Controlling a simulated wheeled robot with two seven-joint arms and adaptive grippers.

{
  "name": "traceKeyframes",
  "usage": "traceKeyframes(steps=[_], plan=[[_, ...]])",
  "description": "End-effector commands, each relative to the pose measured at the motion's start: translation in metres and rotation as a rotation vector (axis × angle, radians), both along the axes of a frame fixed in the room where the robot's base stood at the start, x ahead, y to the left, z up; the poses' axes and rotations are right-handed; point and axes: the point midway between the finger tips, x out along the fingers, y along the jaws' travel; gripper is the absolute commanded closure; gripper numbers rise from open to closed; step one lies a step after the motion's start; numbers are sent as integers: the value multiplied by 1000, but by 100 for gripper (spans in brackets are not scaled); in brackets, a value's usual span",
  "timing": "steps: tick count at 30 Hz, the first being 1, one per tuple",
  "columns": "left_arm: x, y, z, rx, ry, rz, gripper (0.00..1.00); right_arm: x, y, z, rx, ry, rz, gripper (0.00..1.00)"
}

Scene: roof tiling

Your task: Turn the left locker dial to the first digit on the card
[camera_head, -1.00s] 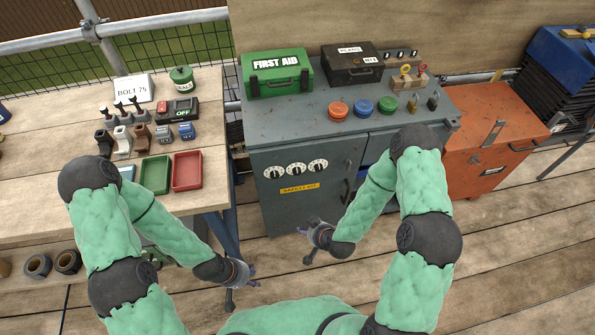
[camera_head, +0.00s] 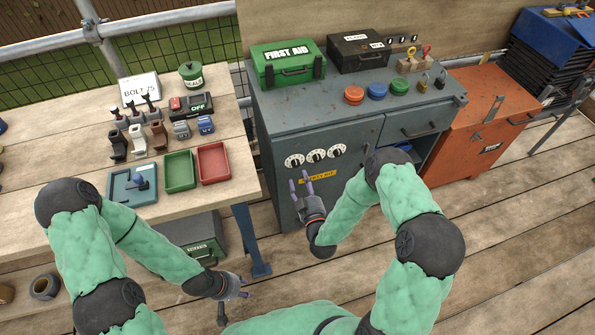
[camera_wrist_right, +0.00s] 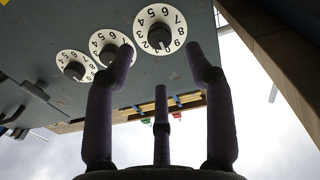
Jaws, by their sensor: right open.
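The left locker dial (camera_head: 294,160) is a white numbered disc with a black knob, leftmost of three on the grey cabinet front. In the inverted right wrist view, the nearest, rightmost dial (camera_wrist_right: 160,30) appears to be this one; I cannot tell its exact setting. My right gripper (camera_head: 300,180) is open and empty, fingers up, just below the dials. Its purple fingers (camera_wrist_right: 168,62) show either side of the left dial's lower edge, apparently short of the knob. The card (camera_head: 140,89) on the table reads "BOLT 75". My left gripper (camera_head: 236,306) is open and empty, low beside the table.
The middle dial (camera_head: 317,156) and right dial (camera_head: 339,151) sit close beside the left one. A yellow label (camera_head: 317,179) is below them. The cabinet top (camera_head: 310,105) bears a green first aid box (camera_head: 288,64), a black case (camera_head: 359,52) and coloured buttons. An orange chest (camera_head: 480,150) stands right.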

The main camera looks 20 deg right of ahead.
Motion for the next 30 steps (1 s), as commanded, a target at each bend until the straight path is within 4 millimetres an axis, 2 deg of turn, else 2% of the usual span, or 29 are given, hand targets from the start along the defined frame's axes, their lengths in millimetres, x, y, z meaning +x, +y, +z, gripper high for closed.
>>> traceKeyframes(steps=[3, 9, 15, 23, 29, 30], plan=[[0, 0, -9, 0, 0, 0, 60, 22, 1, -2, 1, -1, 2, 46], [0, 0, -16, 0, 0, 0, 60, 48, 0, -2, 0, 0, 1, 46], [0, 0, -19, 0, 0, 0, 60, 58, 0, -1, 2, 2, 1, 46], [0, 0, -18, 0, 0, 0, 60, 59, 0, 0, 2, 3, 1, 46], [0, 0, -18, 0, 0, 0, 60, 59, 0, 0, 2, 2, 1, 100], [0, 0, -18, 0, 0, 0, 60, 59, 0, 0, 2, 3, 1, 100]])
